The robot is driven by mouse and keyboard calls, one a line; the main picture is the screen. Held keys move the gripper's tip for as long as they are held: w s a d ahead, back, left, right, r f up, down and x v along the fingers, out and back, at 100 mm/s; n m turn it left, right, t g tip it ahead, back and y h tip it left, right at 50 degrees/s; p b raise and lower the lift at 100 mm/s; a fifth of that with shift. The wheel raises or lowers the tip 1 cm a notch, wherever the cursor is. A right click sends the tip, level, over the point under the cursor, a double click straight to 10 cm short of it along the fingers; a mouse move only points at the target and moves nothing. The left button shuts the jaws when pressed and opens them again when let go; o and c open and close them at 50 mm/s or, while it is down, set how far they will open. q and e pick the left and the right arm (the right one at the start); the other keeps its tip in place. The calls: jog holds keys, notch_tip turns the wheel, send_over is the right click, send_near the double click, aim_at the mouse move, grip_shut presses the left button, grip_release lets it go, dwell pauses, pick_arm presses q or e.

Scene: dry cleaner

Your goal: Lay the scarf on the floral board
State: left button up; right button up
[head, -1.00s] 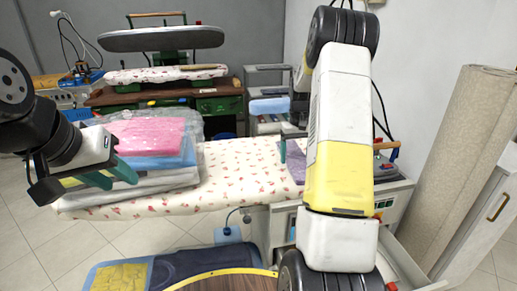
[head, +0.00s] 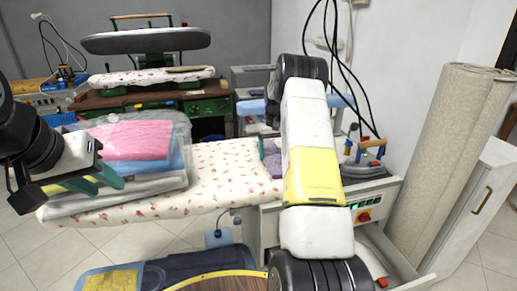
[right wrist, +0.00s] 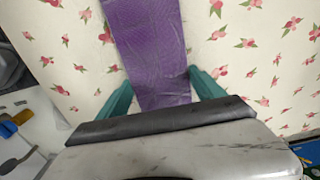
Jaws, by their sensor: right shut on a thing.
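The purple scarf (right wrist: 150,45) is between the two teal fingers of my right gripper (right wrist: 162,92) in the right wrist view. It extends away over the floral board (right wrist: 60,55), whose cloth is white with pink flowers. I cannot tell how much of it touches the board. My left gripper (head: 96,184) is open and empty, in front of the folded stack at the board's left.
Bagged folded clothes, pink on top (head: 130,140), cover the board's left part. An iron (head: 366,158) stands at the right. A rolled beige carpet (head: 450,150) leans right. A dark blue garment (head: 190,270) lies in front. The board's middle is clear.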

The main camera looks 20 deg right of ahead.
jog(key=o, duration=1.4)
jog(key=shift+f, duration=0.1)
jog(key=shift+o, duration=0.2)
